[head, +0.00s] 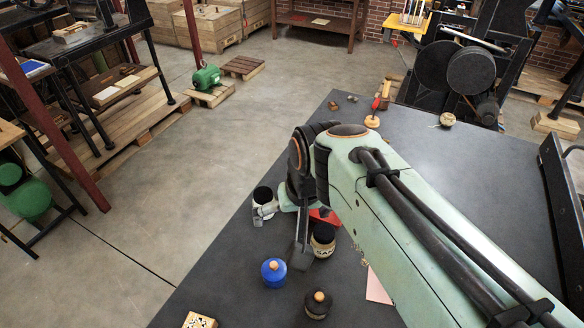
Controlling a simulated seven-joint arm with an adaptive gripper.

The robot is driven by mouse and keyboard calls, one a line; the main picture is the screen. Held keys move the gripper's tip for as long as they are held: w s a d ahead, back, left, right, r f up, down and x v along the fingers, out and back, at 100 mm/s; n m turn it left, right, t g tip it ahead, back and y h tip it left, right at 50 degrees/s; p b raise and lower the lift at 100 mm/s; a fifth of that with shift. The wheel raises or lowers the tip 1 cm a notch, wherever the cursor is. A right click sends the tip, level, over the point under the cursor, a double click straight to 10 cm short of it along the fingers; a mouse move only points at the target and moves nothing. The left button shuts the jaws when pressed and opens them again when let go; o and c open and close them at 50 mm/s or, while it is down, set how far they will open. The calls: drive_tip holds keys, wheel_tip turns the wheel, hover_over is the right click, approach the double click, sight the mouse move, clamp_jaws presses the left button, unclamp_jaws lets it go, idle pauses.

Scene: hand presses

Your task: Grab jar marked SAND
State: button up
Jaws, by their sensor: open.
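A dark-lidded jar (323,240) with a cream label stands on the dark table under my arm; the letters I can make out look like the start of SAND. My gripper (284,236) is open, just left of this jar. A flat grey finger hangs close by the jar's left side and overlaps it in the picture; I cannot tell whether they touch. A metal part farther left, by a white jar with a black top (263,196), seems to be the other finger. Nothing shows between the fingers. My forearm hides the table behind the jar.
A blue jar with a cork-coloured knob (274,272) and a black jar (318,303) stand nearer the front. A red object (325,217) lies behind the labelled jar. Pink paper (377,287) lies to the right.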

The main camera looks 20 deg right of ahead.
drive_tip(key=w+d+f+m, duration=0.2)
drive_tip(key=w+d+f, duration=0.2)
drive_tip(key=w, duration=0.4)
drive_tip(key=m+g, duration=0.1)
drive_tip(key=g, duration=0.2)
hover_over(325, 231)
drive_tip(key=w+a, duration=0.1)
drive_tip(key=w, duration=0.1)
drive_tip(key=shift+h, duration=0.3)
drive_tip(key=f, duration=1.1)
drive_tip(key=shift+a, duration=0.2)
drive_tip(key=shift+m+g, duration=0.3)
drive_tip(key=shift+g, duration=0.1)
drive_tip(key=f, duration=0.1)
drive_tip(key=s+d+f, duration=0.1)
drive_tip(key=f, duration=0.1)
drive_tip(key=s+f, duration=0.1)
drive_tip(key=f, duration=0.1)
drive_tip(key=shift+d+f, duration=0.15)
wheel_tip(325, 231, down, 5)
drive_tip(key=shift+r, duration=0.1)
drive_tip(key=shift+f, duration=0.6)
drive_tip(key=c, duration=1.3)
